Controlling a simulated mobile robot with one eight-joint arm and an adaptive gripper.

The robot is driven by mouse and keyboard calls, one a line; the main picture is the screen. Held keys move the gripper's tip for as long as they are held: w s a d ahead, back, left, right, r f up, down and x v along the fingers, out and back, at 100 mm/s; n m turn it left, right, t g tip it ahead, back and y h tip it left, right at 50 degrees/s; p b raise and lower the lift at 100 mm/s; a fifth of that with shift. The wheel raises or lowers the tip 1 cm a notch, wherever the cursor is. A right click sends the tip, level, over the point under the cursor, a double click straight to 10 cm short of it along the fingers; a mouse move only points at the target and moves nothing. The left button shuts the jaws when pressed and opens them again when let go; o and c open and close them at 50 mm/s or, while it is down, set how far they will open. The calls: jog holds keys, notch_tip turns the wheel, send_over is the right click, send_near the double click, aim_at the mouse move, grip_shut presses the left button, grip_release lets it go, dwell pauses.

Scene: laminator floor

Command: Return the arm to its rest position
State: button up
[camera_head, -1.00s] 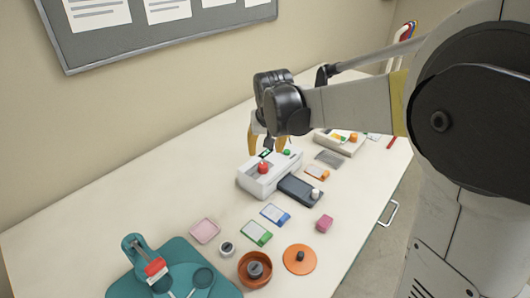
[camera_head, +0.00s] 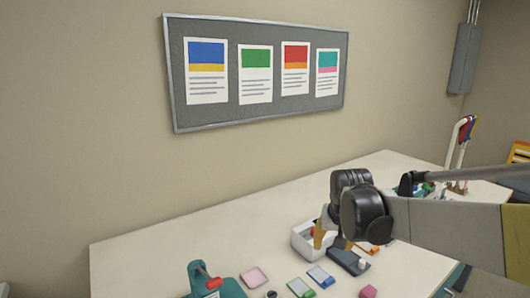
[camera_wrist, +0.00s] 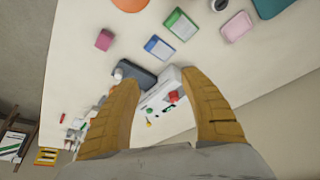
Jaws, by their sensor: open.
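My arm reaches in from the right in the head view.
A pink block (camera_head: 368,291) is near the front. A board with posters (camera_head: 255,75) hangs on the wall. The table's left part is clear.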

jog(key=s+r+n+t, duration=0.1)
jog(key=s+t, duration=0.1)
jog(key=s, duration=2.2)
jog(key=shift+d+t, duration=0.2)
jog(key=shift+t, duration=0.1)
jog(key=shift+r, duration=0.1)
